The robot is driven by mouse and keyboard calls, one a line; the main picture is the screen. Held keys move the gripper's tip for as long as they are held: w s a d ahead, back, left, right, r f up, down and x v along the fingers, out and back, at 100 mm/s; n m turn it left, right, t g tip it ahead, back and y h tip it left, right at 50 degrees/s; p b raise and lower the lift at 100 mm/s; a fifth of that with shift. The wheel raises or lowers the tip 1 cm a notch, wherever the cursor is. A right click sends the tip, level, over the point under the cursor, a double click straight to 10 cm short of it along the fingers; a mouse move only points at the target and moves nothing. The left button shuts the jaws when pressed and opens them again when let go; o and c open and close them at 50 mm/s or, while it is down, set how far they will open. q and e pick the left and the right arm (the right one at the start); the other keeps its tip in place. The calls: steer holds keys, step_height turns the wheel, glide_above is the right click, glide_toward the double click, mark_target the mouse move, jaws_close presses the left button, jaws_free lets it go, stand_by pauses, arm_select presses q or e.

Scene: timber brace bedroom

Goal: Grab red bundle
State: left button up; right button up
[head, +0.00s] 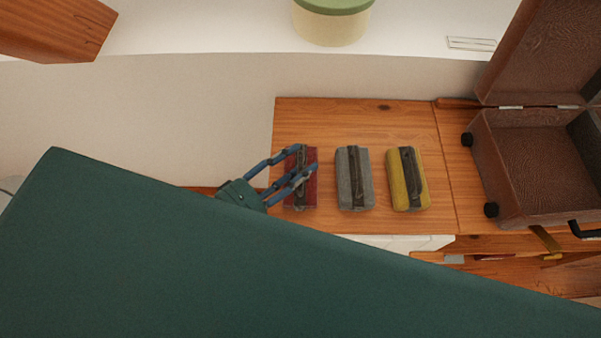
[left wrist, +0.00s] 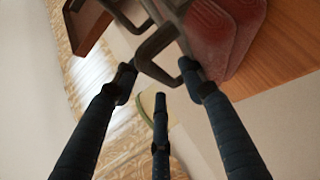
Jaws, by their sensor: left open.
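The red bundle (head: 311,193) lies on the wooden surface, leftmost of three bundles, with a dark strap along its top. My left gripper (head: 304,160) comes in from the left, its blue fingers open and reaching over the bundle, partly hiding it. In the left wrist view the open fingers (left wrist: 158,75) are near a dark grey strap frame (left wrist: 163,38), with the red bundle (left wrist: 235,28) behind at upper right. Whether a finger touches the strap, I cannot tell. My right gripper is not in view.
A grey bundle (head: 348,190) and a yellow bundle (head: 396,190) lie in a row to the right on the wooden surface (head: 330,112). An open brown case (head: 510,165) stands farther right. A cream pot with a green lid (head: 333,25) stands at the back on a white ledge.

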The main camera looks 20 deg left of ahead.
arm_select(q)
jaws_close()
steer(key=shift+r, duration=0.1)
